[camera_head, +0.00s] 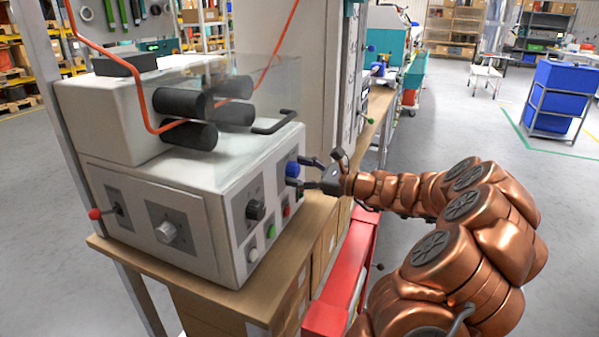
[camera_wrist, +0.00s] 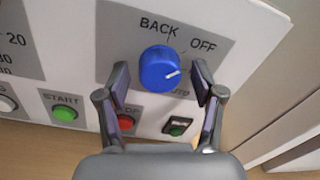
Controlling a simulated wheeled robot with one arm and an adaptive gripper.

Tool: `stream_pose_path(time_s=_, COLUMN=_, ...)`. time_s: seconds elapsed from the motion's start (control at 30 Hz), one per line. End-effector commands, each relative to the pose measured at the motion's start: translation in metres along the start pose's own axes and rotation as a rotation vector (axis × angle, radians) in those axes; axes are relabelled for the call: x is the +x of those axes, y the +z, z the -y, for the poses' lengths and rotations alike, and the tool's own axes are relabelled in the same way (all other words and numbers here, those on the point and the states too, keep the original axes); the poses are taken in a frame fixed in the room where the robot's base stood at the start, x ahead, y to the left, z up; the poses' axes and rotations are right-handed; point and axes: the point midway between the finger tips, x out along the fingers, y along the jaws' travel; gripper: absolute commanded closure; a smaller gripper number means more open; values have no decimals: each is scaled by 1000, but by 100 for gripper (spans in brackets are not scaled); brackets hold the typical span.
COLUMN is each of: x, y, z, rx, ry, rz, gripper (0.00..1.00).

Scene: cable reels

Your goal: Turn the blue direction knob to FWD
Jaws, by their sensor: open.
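The blue direction knob (camera_head: 292,169) is on the right-hand face of the white machine. In the wrist view the blue knob (camera_wrist: 159,68) sits on a grey plate, with BACK above it and OFF to its upper right.
A black knob (camera_head: 256,209) is further left on the face. Rollers (camera_head: 188,134) carry an orange cable above.

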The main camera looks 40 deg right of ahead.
Motion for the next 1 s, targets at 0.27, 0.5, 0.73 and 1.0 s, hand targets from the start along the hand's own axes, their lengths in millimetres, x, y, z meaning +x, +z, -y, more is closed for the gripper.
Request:
stream_pose_path(time_s=0.27, x=0, y=0, z=0, rx=0, ry=1, rz=0, gripper=52)
stream_pose_path(time_s=0.5, x=0, y=0, z=0, rx=0, ry=1, rz=0, gripper=77)
stream_pose_path(time_s=0.73, x=0, y=0, z=0, rx=1, ry=2, rz=-1, gripper=93)
stream_pose_path(time_s=1.0, x=0, y=3, z=0, rx=45, ry=3, rz=-3, gripper=93)
